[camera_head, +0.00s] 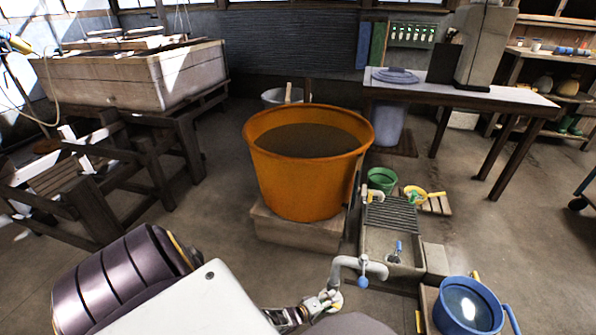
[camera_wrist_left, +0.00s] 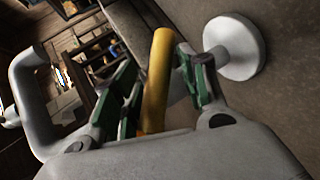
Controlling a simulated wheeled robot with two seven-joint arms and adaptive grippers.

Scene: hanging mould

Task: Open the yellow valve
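The yellow valve handle (camera_wrist_left: 157,80) stands as a curved yellow lever between the green-padded fingers of my left gripper (camera_wrist_left: 160,88) in the left wrist view. The fingers are apart, one on each side of it; I see no clear grip on it. The white pipe (camera_wrist_left: 25,95) curves at the left and a round white flange (camera_wrist_left: 235,47) is at the right. In the head view my left gripper (camera_head: 318,307) is at the base of the white tap pipe (camera_head: 345,264); the handle is hard to make out there. My right gripper is not in view.
A sink (camera_head: 372,240) and a blue tub (camera_head: 500,308) stand to the right. A large orange vat (camera_head: 275,185) stands behind on a block (camera_head: 290,232). Open floor (camera_head: 225,225) lies left of the vat.

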